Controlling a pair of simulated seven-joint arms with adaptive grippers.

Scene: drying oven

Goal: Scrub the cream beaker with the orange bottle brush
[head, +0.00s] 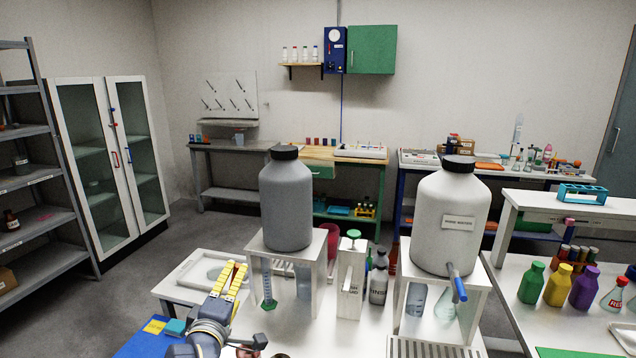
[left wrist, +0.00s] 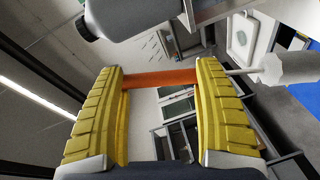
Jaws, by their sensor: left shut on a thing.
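My left gripper (head: 227,281) has yellow ribbed fingers and is raised at the lower left of the head view, left of the grey carboy's stand. In the left wrist view, its fingers (left wrist: 160,98) are shut on an orange bar (left wrist: 160,78), which spans the gap between them. This appears to be the orange bottle brush; its bristles are not visible. A bit of orange-red (head: 238,269) shows between the fingers in the head view. I cannot make out the cream beaker in either view.
A grey carboy (head: 287,205) and a white carboy (head: 449,220) stand on white stands. A white tray (head: 185,278) lies behind the left gripper. Coloured bottles (head: 557,286) stand on the right. A blue mat (head: 138,345) is at lower left.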

